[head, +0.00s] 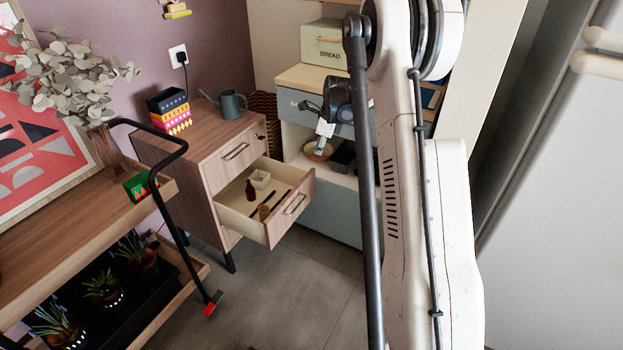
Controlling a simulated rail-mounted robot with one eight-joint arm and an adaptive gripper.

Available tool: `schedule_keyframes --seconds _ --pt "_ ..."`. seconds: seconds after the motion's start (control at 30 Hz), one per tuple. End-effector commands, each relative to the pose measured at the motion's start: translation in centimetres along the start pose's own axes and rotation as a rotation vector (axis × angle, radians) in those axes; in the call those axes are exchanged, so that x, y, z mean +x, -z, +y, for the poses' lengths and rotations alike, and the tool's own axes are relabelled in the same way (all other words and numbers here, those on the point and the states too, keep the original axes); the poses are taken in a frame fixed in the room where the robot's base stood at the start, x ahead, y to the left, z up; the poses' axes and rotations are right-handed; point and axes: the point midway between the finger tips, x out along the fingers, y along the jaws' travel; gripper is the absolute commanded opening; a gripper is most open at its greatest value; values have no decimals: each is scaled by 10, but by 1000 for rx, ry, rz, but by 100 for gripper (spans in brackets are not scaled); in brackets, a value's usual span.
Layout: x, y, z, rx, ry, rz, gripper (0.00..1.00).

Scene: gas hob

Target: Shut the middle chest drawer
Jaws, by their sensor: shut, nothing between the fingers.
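The wooden chest (200,142) stands against the purple wall in the head view. Its top drawer (236,153) is shut flush. The drawer below it, the middle drawer (291,209), is pulled well out, with its wooden front and metal handle (295,204) facing the lower right. Inside it lie a small pale box (260,179), a brown bottle (250,191) and dark utensils (272,205). My gripper (318,116) is small in the picture, shut and empty, above and behind the drawer front in the picture, apart from it. My arm hides part of the right side.
A grey watering can (233,104) and stacked colourful boxes (170,108) stand on the chest. A trolley (85,205) with plants stands at left. Behind my gripper is a blue-grey cabinet (290,100) with a bread bin (324,44) and a bowl (318,150). Floor (285,290) before the drawer is clear.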

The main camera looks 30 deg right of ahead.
Motion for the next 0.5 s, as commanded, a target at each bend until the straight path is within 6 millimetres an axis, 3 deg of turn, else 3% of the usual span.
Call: schedule_keyframes --seconds 0.03,0.2,0.5 --pt "19 10 -8 52 -7 0 0" --pt "56 32 -24 193 -30 2 0" --pt "84 42 -29 257 -39 4 0"
